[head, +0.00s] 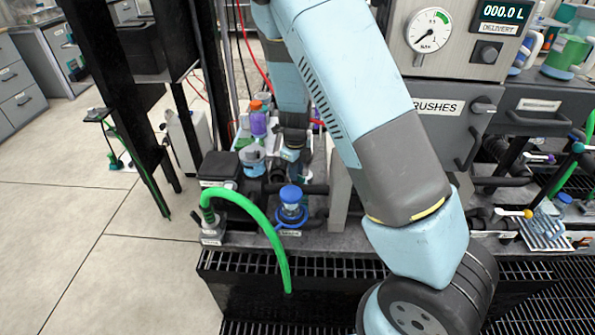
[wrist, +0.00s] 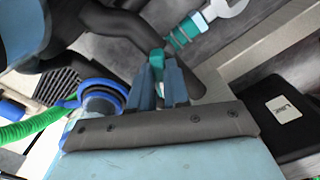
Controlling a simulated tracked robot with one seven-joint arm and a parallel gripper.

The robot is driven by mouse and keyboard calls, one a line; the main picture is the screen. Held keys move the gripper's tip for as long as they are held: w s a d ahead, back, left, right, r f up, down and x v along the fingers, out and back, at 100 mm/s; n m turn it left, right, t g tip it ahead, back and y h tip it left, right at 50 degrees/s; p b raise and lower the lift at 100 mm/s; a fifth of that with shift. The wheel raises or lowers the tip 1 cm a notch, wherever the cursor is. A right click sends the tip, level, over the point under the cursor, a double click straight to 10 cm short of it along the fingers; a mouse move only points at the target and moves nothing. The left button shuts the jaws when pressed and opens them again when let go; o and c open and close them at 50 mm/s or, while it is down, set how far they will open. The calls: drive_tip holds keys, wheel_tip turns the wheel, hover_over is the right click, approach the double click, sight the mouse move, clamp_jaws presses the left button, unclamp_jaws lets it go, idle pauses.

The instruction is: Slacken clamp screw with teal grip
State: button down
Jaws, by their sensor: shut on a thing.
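The teal grip (wrist: 157,60) of the clamp screw shows in the wrist view between the two blue fingers of my gripper (wrist: 160,80). My gripper is shut on the grip, with the top of the grip showing past the fingers. The rest of the screw and its clamp are mostly hidden behind the fingers and the grey wrist bar. A dark curved pipe (wrist: 125,28) passes just behind the grip. In the head view my gripper and this grip are hidden; my arm crosses the middle.
A teal-ringed fitting with a pale open-ended piece (wrist: 215,12) lies above the grip. A blue-rimmed part (wrist: 101,88) and a green hose (wrist: 32,127) are at left. In the head view a blue knob (head: 290,196) stands beside the green hose (head: 262,226) above a black grating.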

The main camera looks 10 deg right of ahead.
drive_tip(key=n, duration=0.6)
drive_tip(key=shift+s, duration=0.15)
drive_tip(key=n, duration=0.6)
drive_tip(key=shift+s+n, duration=0.2)
drive_tip(key=shift+n, duration=0.2)
drive_tip(key=n, duration=0.6)
drive_tip(key=shift+s, duration=0.15)
drive_tip(key=n, duration=0.6)
drive_tip(key=shift+s+d, duration=0.1)
drive_tip(key=shift+d, duration=0.05)
drive_tip(key=c, duration=1.1)
unclamp_jaws()
drive_tip(key=shift+r, duration=0.1)
wheel_tip(320, 180, up, 14)
drive_tip(key=shift+f, duration=0.25)
